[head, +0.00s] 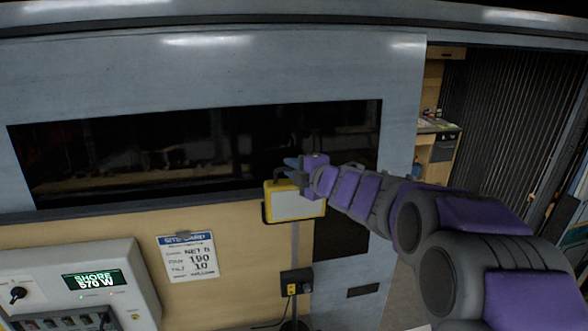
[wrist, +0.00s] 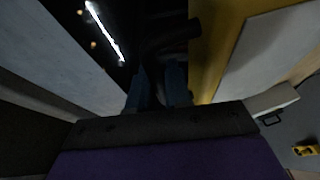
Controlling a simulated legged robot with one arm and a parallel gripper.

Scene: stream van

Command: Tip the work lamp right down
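The work lamp (head: 297,206) has a yellow housing and a pale front panel, and stands on a grey pole with its face towards me, close to upright. A dark handle (head: 281,174) shows at its top left. My gripper (head: 291,163) is at the lamp's top edge, beside the handle. In the wrist view, my gripper's two blue fingers (wrist: 158,85) stand apart with a dark gap between them. The lamp's yellow side (wrist: 208,45) and pale panel (wrist: 262,48) are to their right. A dark bar (wrist: 168,38) lies just beyond the fingertips; I cannot tell whether they touch it.
A long dark window (head: 200,150) is behind the lamp. A small black box (head: 296,281) is low on the lamp's pole. An open doorway is at the right.

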